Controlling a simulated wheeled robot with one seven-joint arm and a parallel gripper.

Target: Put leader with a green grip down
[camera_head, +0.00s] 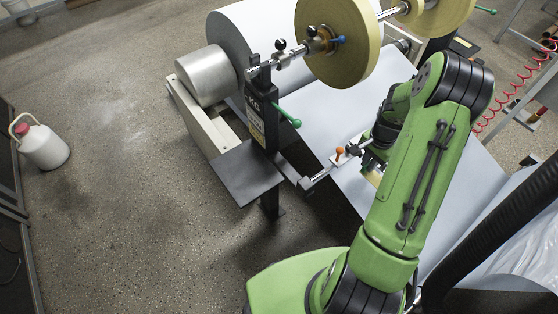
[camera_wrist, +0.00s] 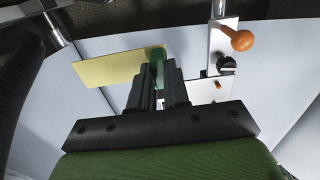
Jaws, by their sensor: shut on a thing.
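The leader is a flat yellow piece (camera_wrist: 108,68) with a green grip (camera_wrist: 158,56), seen in the wrist view. My gripper (camera_wrist: 160,76) is shut on the green grip, and the yellow part reaches out to the left of the fingers. In the head view a bit of the yellow piece (camera_head: 375,178) shows beside my arm, over the pale paper web. My fingertips are mostly hidden there behind my wrist. I cannot tell whether the leader touches the paper.
A metal bracket with an orange knob (camera_wrist: 240,38) is close to the right of my gripper. The pale paper web (camera_head: 325,115) runs from a large roll (camera_head: 262,45). Yellow reels (camera_head: 338,40) hang above. A dark side plate (camera_head: 235,172) stands left, with open floor beyond.

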